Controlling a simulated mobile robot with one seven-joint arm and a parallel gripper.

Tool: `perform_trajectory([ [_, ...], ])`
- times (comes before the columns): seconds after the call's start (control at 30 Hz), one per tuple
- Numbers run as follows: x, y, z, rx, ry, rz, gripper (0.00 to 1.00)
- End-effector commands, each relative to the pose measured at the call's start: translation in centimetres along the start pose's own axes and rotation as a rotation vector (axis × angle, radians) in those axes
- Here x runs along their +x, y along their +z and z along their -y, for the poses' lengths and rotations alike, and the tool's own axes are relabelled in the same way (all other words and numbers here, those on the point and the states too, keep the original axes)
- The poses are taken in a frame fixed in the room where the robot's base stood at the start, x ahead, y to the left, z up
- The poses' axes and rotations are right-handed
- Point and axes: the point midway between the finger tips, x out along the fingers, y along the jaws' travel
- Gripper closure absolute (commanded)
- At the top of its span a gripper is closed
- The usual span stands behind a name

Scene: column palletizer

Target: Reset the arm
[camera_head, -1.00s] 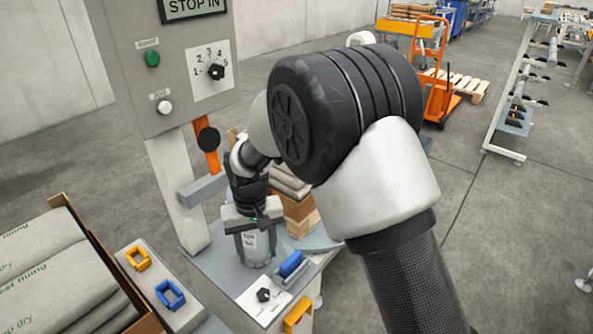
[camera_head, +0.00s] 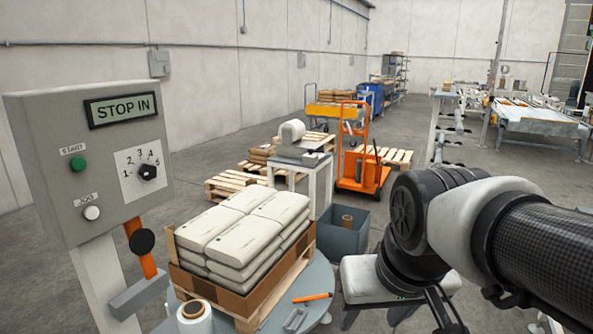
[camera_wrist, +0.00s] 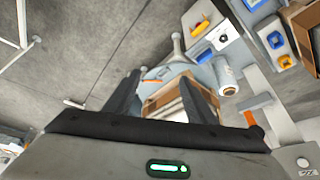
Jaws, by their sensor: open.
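My arm (camera_head: 440,225) reaches in from the right in the head view, beside the turntable, and its end is not clearly visible there. In the wrist view my gripper (camera_wrist: 163,92) shows two dark fingers spread apart with nothing held between them. Behind the fingers, and well away from them, a cardboard-sided load (camera_wrist: 172,103) shows, partly hidden by the right finger.
The control panel (camera_head: 85,150) reads STOP IN at left. Stacked sacks (camera_head: 243,228) stand on a pallet on the round turntable (camera_head: 318,275), with a film roll (camera_head: 194,318) beside them. A grey bin (camera_head: 345,235) and orange pallet truck (camera_head: 362,165) stand behind.

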Motion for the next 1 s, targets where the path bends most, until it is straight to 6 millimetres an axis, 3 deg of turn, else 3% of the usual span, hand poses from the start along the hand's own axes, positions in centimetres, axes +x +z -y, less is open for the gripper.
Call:
perform_trajectory([
  [0.27, -2.5, 4.0, -2.9, 0.069, 0.051, -0.080, 0.50],
  [0.3, -4.0, 3.1, -2.7, 0.064, 0.048, -0.075, 0.50],
  [0.57, -9.4, 0.6, -2.6, 0.062, 0.047, -0.072, 0.50],
  [0.8, -16.6, -2.6, -2.5, 0.062, 0.046, -0.072, 0.50],
  [1.0, -20.0, -4.2, -2.4, 0.062, 0.046, -0.072, 0.50],
])
